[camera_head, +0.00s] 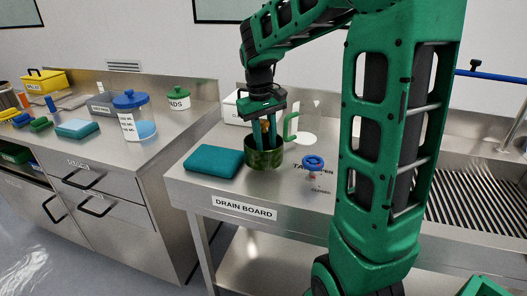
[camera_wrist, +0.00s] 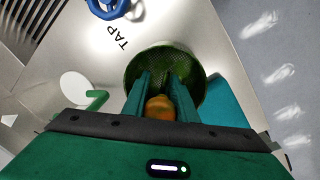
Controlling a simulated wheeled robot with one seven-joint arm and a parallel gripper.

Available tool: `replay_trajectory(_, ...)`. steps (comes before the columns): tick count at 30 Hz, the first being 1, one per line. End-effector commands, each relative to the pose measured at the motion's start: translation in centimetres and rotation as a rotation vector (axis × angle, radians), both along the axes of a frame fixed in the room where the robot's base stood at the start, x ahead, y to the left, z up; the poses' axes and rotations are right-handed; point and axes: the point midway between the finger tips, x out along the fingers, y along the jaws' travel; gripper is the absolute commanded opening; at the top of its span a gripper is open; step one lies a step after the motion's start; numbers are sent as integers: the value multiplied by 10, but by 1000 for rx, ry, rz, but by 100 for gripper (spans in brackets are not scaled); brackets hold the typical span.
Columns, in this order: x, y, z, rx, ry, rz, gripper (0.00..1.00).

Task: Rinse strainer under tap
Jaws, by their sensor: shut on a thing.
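The strainer (camera_head: 264,159), a dark green mesh cup, is upright at the drain board, left of the blue tap handle (camera_head: 313,163). I cannot tell whether its base touches the board. My gripper (camera_head: 268,143) points down into its mouth. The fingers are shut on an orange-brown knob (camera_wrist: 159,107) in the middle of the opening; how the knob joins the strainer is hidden. The wrist view shows the strainer's mesh inside (camera_wrist: 168,66) beyond the fingertips. A metal spout (camera_head: 513,125) stands at the far right, over the ribbed sink area.
A teal sponge (camera_head: 213,160) lies close left of the strainer on the drain board (camera_head: 243,187). A green curved handle (camera_head: 290,124) rises just right of my fingers. A blue-lidded jar (camera_head: 133,115) stands on the left counter. My arm hides part of the sink.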

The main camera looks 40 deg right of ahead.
Motion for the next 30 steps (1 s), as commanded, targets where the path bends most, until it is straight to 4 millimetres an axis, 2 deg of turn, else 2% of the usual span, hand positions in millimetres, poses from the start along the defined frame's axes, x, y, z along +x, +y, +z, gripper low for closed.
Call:
replay_trajectory(7, -1, 1, -32, 1, 3, 2, 0)
replay_trajectory(17, 0, 1, -35, 1, 1, 1, 0)
replay_trajectory(18, 0, 1, -36, 1, 1, 1, 28)
replay_trajectory(20, 0, 1, -35, 1, 1, 1, 42)
replay_trajectory(30, 0, 1, -34, 1, 1, 1, 44)
